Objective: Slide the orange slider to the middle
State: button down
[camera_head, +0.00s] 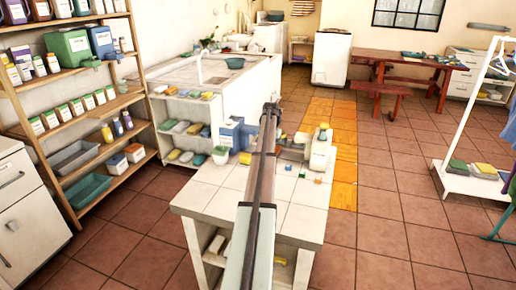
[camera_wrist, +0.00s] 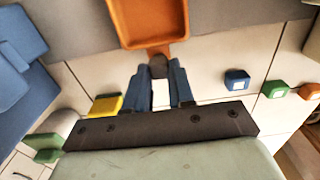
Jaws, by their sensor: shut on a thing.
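The orange slider (camera_wrist: 150,22) is at the top of the wrist view, a tray-like orange piece with a narrow tab and a dark end towards me. It lies against a broad grey surface (camera_wrist: 235,18). My gripper (camera_wrist: 159,70) has its two blue fingers closed on the slider's tab end. The upper part of the slider is cut off by the frame edge, so its place along its travel cannot be told. In the head view my arm hides the gripper and most of the slider's area above the white tiled counter (camera_head: 222,196).
Small blue (camera_wrist: 237,79), green (camera_wrist: 274,88) and orange (camera_wrist: 309,91) blocks lie right of my gripper. A yellow block (camera_wrist: 106,105) is close on the left. A blue box (camera_head: 231,133) and white bottle (camera_head: 320,153) stand on the counter.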

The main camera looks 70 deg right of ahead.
jog(key=shift+s, duration=0.65)
jog(key=c, duration=1)
grip_release()
jog(key=shift+o, duration=0.2)
notch_tip(320, 180, up, 14)
jog(key=shift+w+f, duration=0.1)
